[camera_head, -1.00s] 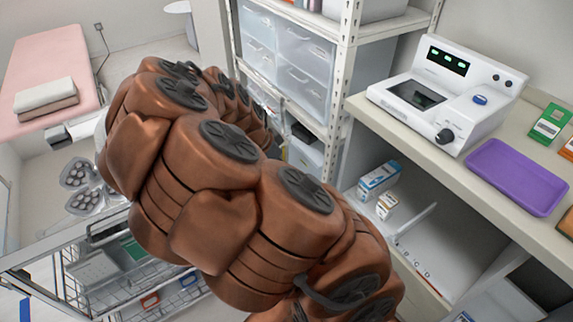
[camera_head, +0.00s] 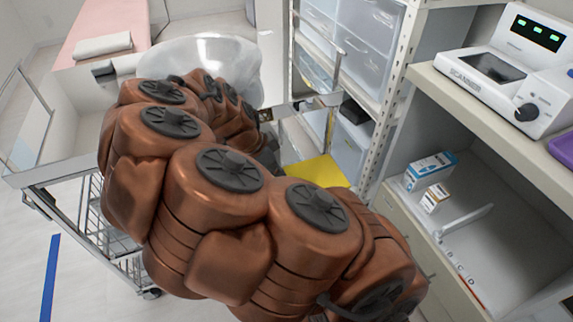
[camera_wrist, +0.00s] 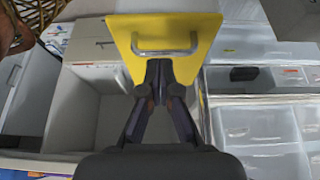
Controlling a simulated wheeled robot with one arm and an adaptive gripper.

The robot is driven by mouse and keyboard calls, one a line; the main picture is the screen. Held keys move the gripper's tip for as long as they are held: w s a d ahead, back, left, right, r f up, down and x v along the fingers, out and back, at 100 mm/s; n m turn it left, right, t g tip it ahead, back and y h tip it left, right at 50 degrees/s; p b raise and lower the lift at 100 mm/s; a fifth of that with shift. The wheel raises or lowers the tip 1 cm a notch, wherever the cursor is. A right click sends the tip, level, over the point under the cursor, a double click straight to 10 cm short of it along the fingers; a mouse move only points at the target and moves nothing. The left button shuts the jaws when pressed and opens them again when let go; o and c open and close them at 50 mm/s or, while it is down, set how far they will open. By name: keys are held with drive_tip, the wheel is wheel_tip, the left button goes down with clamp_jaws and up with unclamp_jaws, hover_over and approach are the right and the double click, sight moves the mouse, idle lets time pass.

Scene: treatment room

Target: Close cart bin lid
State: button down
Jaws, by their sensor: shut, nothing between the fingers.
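A yellow lid (camera_wrist: 196,68) with a silver handle shows in the wrist view. My gripper (camera_wrist: 160,88) is shut and empty, its fingertips overlapping the lid's lower edge in the picture; I cannot tell whether they touch. Below the lid is a pale open-topped bin compartment (camera_wrist: 75,118), so the lid does not cover all of it. In the head view the yellow lid (camera_head: 318,172) shows right of my arm, beside the shelving.
A metal-framed cart (camera_head: 60,172) stands at left. The white shelving unit (camera_head: 372,110) with clear drawers is close on the right, then a counter with a scanner (camera_head: 510,75) and boxes (camera_head: 430,172). A pink bed (camera_head: 105,28) is behind. Floor at lower left is free.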

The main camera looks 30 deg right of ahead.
drive_tip(key=shift+w+a+f+b, duration=0.1)
drive_tip(key=shift+a+f+b, duration=0.15)
drive_tip(key=shift+f, duration=0.3)
drive_tip(key=shift+s+a+f+b, duration=0.1)
drive_tip(key=shift+f+b, duration=0.15)
drive_tip(key=shift+f, duration=0.3)
drive_tip(key=shift+w+a+f+b, duration=0.1)
drive_tip(key=shift+a+f+b, duration=0.15)
drive_tip(key=shift+f, duration=0.3)
drive_tip(key=w+a+b, duration=0.1)
drive_tip(key=a+b, duration=0.1)
drive_tip(key=a, duration=0.7)
drive_tip(key=shift+w+a+r+b, duration=0.25)
drive_tip(key=shift+w+a+b, duration=0.1)
drive_tip(key=shift+w+b, duration=0.05)
drive_tip(key=s+d+r+n+y+p, duration=0.1)
drive_tip(key=s+d+r+n+p, duration=0.1)
drive_tip(key=s+r+p, duration=0.4)
drive_tip(key=s+d+r+n+y+p, duration=0.1)
drive_tip(key=r+n+p, duration=0.2)
drive_tip(key=r, duration=0.5)
drive_tip(key=s+d+r+n+y+p, duration=0.1)
drive_tip(key=s+d+r+n+p, duration=0.1)
drive_tip(key=s+r+p, duration=0.4)
drive_tip(key=s+a+r+n+y+p, duration=0.2)
drive_tip(key=s+a+r+n+p, duration=0.1)
drive_tip(key=s+r+n+p, duration=0.8)
drive_tip(key=shift+s+r+n+g, duration=0.35)
drive_tip(key=shift+n+g, duration=0.05)
drive_tip(key=shift+n, duration=0.5)
